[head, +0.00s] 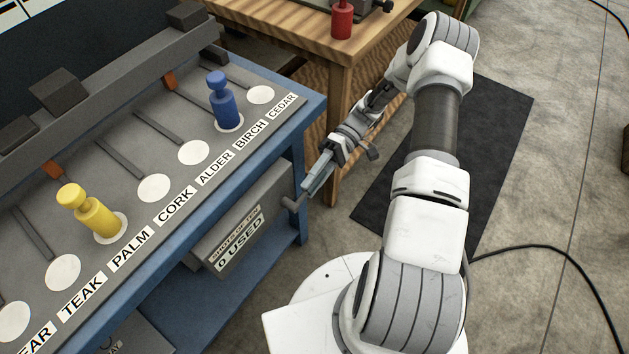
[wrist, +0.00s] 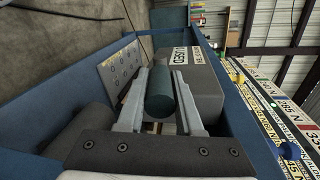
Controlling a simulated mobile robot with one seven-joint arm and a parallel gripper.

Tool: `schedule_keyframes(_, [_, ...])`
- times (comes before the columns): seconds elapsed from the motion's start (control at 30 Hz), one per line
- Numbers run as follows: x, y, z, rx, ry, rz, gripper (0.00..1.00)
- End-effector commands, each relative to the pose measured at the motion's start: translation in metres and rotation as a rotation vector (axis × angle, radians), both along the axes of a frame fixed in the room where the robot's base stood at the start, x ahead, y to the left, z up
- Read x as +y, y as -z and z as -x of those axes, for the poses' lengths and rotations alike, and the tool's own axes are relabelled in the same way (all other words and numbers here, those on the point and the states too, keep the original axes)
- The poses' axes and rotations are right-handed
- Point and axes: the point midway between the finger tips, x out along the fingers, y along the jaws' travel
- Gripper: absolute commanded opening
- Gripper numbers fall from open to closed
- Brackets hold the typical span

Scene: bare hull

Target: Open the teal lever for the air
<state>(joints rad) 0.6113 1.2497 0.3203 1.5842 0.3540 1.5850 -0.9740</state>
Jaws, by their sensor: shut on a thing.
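The teal lever (wrist: 158,97) shows in the wrist view as a rounded dark teal bar between my two fingers. My gripper (wrist: 161,82) is shut on it, with one finger along each side. In the head view my gripper (head: 312,187) is low beside the blue bench's right end, by the grey box (head: 205,247) under the bench top. The box also shows in the wrist view (wrist: 200,85), just beyond the lever.
The blue bench (head: 304,112) carries a yellow peg (head: 92,215) and a blue peg (head: 222,102) by named white discs. The box label reads "0 USED". A wooden table (head: 300,40) with a red peg (head: 341,20) stands behind. A black mat (head: 490,150) and cable (head: 560,252) lie right.

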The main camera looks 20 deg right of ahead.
Motion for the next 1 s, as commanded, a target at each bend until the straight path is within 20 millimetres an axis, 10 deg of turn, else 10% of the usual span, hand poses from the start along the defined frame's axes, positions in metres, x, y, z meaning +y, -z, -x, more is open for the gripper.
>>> schedule_keyframes(0.43, [0.0011, 0.0013, 0.0014, 0.011, -0.001, -0.009, 0.0])
schedule_keyframes(0.47, [0.0011, 0.0014, 0.0014, 0.011, -0.001, -0.009, 0.38])
schedule_keyframes(0.6, [0.001, 0.0013, 0.0012, 0.01, 0.0, -0.008, 0.63])
schedule_keyframes(1.0, [0.0008, 0.0007, 0.0004, 0.006, 0.0, -0.007, 0.64])
